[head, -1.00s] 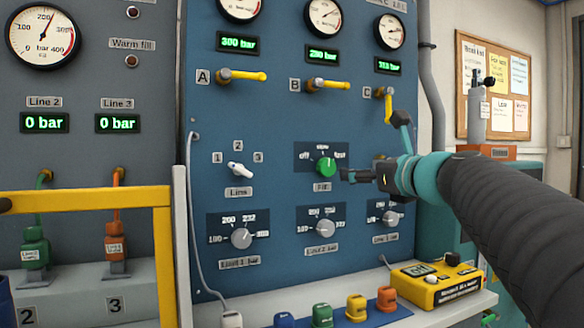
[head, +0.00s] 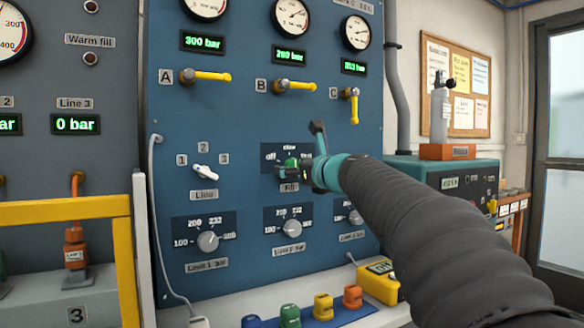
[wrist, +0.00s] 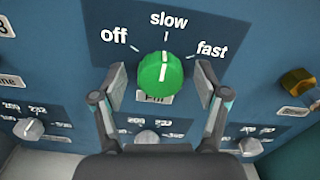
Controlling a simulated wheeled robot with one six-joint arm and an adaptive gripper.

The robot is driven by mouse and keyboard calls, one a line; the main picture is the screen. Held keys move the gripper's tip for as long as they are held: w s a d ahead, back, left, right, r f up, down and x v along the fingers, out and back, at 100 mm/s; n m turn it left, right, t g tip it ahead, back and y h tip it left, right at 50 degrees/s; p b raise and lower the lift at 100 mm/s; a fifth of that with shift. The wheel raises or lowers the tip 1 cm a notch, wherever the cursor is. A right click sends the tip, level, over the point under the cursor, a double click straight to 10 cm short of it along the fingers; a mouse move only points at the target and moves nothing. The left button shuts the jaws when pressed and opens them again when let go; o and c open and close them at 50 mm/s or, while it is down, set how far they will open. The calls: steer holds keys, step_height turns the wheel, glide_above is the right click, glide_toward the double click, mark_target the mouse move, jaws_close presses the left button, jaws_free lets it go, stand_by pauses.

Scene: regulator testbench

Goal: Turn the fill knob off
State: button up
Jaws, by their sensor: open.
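The green fill knob (wrist: 161,74) sits on the blue panel under the labels off, slow and fast. Its white mark points up, near slow. In the head view the fill knob (head: 291,163) is partly hidden by my gripper (head: 292,172). In the wrist view my gripper (wrist: 160,88) is open, with one finger on each side of the knob. A gap shows between each finger and the knob. The label below the knob is partly covered.
The white Line selector (head: 205,173) is to the left. Yellow lever C (head: 354,108) is above right. A yellow rail (head: 60,212) stands at lower left.

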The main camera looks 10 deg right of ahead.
steer(key=c, duration=1.2)
steer(key=shift+o, duration=0.2)
steer(key=shift+f+n, duration=0.1)
steer(key=shift+n, duration=0.2)
steer(key=n+b, duration=0.3)
steer(key=n, duration=0.2)
steer(key=n+b, duration=0.3)
steer(key=n, duration=0.3)
steer(key=shift+a+f+b, duration=0.15)
steer(key=shift+b, duration=0.15)
steer(key=shift+n, duration=0.3)
